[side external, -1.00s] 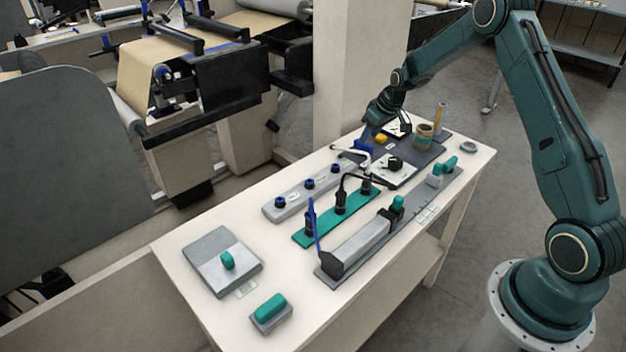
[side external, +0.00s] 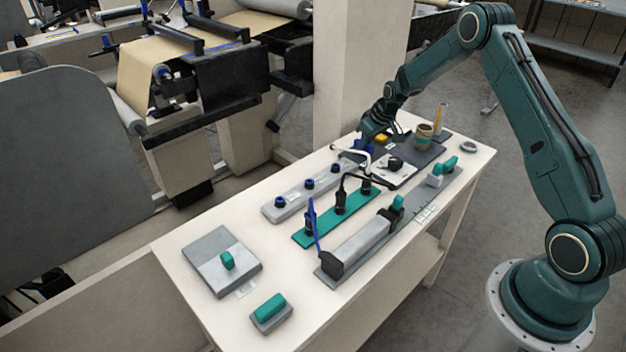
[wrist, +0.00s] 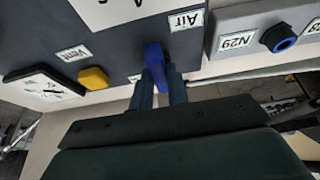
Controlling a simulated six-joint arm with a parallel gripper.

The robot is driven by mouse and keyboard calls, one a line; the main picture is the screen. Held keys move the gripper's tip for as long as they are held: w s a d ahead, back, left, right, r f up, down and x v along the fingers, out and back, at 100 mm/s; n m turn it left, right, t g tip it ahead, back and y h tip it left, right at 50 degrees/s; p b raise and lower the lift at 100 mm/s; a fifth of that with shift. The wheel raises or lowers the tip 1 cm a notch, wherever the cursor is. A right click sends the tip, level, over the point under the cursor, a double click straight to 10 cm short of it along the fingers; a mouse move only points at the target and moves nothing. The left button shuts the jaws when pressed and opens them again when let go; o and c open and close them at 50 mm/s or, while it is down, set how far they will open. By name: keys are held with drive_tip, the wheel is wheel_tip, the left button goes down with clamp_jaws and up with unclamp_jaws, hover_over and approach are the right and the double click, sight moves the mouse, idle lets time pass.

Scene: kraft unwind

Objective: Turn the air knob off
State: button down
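The air knob (wrist: 156,62) is a blue lever-shaped handle on a dark grey panel (wrist: 115,45), beside a white label reading "Air" (wrist: 186,20). In the wrist view its handle points toward my gripper. My gripper (wrist: 163,88) has its two dark fingers close together, one on each side of the handle's near end, with no clear gap; it looks shut on the handle. In the side view my gripper (side external: 367,135) is low over the far part of the table, and its fingertips and the knob there are small and hard to separate.
A yellow knob (wrist: 93,78) labelled "Vent" and a gauge (wrist: 42,86) sit left of the air knob in the wrist view. A grey block with a blue-black knob (wrist: 278,38) is at right. A curved white handle (side external: 362,158) stands close by my gripper in the side view.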

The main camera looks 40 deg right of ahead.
drive_tip(key=shift+a+m, duration=0.1)
drive_tip(key=shift+m, duration=0.3)
drive_tip(key=m+h, duration=0.1)
drive_tip(key=m, duration=0.2)
drive_tip(key=shift+a+h, duration=0.1)
drive_tip(key=shift+h, duration=0.2)
drive_tip(key=m+g+h, duration=0.1)
drive_tip(key=m, duration=0.3)
drive_tip(key=shift+w+a, duration=0.1)
drive_tip(key=m+g+h, duration=0.1)
drive_tip(key=m, duration=0.3)
drive_tip(key=shift+w+m, duration=0.1)
drive_tip(key=shift+m, duration=0.2)
drive_tip(key=m+g, duration=0.1)
drive_tip(key=m, duration=0.1)
drive_tip(key=m+g, duration=0.1)
drive_tip(key=m, duration=0.1)
drive_tip(key=shift+w+m+h, duration=0.1)
drive_tip(key=shift+m+h, duration=0.3)
drive_tip(key=c, duration=1.4)
unclamp_jaws()
drive_tip(key=shift+o, duration=0.2)
